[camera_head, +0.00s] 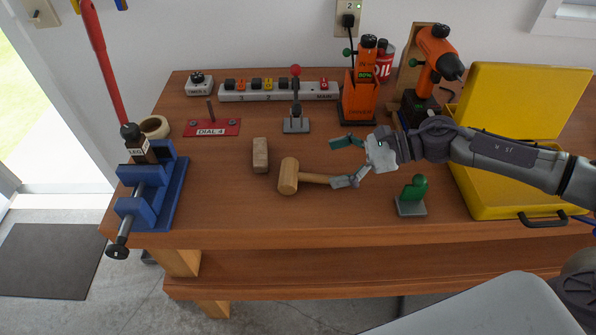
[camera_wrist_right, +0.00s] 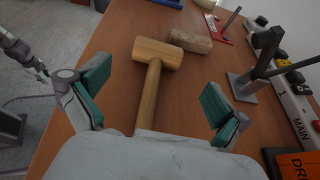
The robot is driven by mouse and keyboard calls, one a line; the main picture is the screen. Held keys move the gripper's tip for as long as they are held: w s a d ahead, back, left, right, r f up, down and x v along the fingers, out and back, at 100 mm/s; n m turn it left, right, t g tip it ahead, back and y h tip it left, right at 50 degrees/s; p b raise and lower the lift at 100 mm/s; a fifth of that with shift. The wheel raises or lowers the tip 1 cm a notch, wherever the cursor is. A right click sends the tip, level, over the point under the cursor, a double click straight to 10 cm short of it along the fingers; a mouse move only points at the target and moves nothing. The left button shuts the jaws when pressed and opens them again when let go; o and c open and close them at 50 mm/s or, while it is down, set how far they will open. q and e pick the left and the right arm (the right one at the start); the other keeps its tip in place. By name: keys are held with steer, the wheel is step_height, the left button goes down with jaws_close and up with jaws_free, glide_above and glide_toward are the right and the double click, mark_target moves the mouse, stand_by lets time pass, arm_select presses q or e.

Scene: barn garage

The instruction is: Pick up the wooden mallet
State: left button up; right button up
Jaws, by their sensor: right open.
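The wooden mallet (camera_head: 289,177) lies on the workbench, its head to the left and its handle pointing right toward my right gripper (camera_head: 345,162). My right gripper is open, with teal pads on its fingers. In the right wrist view, the mallet handle (camera_wrist_right: 148,98) runs between the two spread fingers of the gripper (camera_wrist_right: 153,92), and the mallet head lies beyond the fingertips. The near end of the handle is hidden behind the gripper body. Part of my left arm and gripper (camera_wrist_right: 38,70) shows at the left edge of that view, too small to tell its jaws.
A wooden block (camera_head: 260,155) lies just behind the mallet head. A green-topped stand (camera_head: 411,196) is near the front, right of the mallet. A lever stand (camera_head: 296,122), an orange driver holder (camera_head: 358,103), a yellow case (camera_head: 512,205) and a blue vise (camera_head: 160,190) surround the clear middle.

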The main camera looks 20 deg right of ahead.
mark_target(293, 171)
steer(key=x, duration=0.3)
steer(key=shift+w+a+p, duration=0.15)
steer(key=shift+p, duration=0.2)
steer(key=p+x, duration=0.2)
steer(key=x, duration=0.3)
steer(key=shift+r+p, duration=0.15)
steer(key=shift+p, duration=0.15)
steer(key=shift+a+f, duration=0.2)
steer(key=c, duration=1.1)
steer(key=shift+o, duration=0.2)
steer(key=shift+r, duration=0.15)
